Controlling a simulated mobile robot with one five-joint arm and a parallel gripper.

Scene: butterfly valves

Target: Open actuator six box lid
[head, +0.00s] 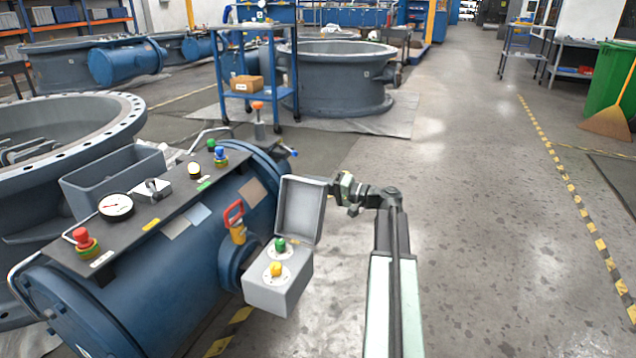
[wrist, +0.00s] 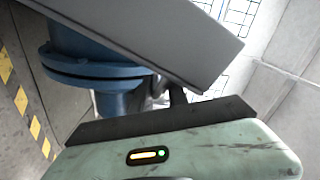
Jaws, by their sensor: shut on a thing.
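The grey actuator box (head: 279,284) sits on the front of the blue cylinder. Its lid (head: 302,208) stands up, swung open on the far side. Inside the box a green button (head: 280,245) and a yellow button (head: 276,269) show. I can read no number on it. My gripper (head: 332,188) is at the lid's upper right edge, shut on the lid; its fingertips are partly hidden there. In the wrist view a grey panel (wrist: 150,35), seemingly the lid, crosses above a dark jaw pad (wrist: 160,122).
A red-handled lever (head: 234,218) stands just left of the box. The floor (head: 480,230) to the right is clear.

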